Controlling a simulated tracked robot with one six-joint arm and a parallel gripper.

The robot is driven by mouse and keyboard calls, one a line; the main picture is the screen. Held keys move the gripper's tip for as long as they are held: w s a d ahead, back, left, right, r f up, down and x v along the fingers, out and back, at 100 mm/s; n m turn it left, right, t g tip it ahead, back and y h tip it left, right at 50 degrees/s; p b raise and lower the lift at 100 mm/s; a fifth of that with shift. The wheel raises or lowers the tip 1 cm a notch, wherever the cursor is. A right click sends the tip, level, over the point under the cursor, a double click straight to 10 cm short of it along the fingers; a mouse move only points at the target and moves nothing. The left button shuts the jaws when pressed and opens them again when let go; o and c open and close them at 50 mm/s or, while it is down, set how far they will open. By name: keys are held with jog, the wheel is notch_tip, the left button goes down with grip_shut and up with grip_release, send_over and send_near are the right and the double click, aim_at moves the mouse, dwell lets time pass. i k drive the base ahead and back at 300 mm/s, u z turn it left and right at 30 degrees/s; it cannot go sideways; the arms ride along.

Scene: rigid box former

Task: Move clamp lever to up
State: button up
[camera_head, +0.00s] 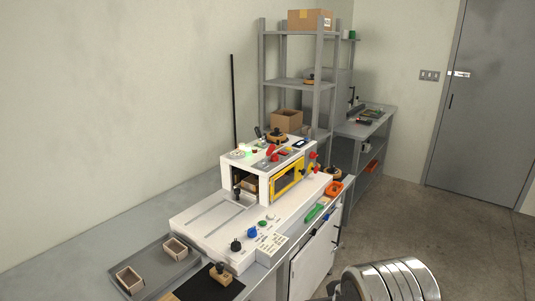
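The white box former (205,222) stands on the grey bench, with a raised housing at its back end and a yellow-framed window (287,179) in the housing's side. A red lever (271,152) stands on top of the housing. More red handles (314,160) are at its right end. A black-knobbed lever (237,191) stands upright at the housing's front opening. I cannot tell which of these is the clamp lever, and its exact position is too small to read. My gripper is not in view; only a shiny metal part of my arm shows at the bottom right.
Black, blue and green knobs (251,232) line the machine's front deck. A grey tray (148,269) with small boxes lies at the near left. A green tool (315,212) and an orange holder (333,188) sit along the right edge. Shelves stand behind; floor at right is clear.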

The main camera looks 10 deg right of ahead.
aim_at(271, 149)
jog(key=z, duration=1.9)
jog(key=i, duration=1.95)
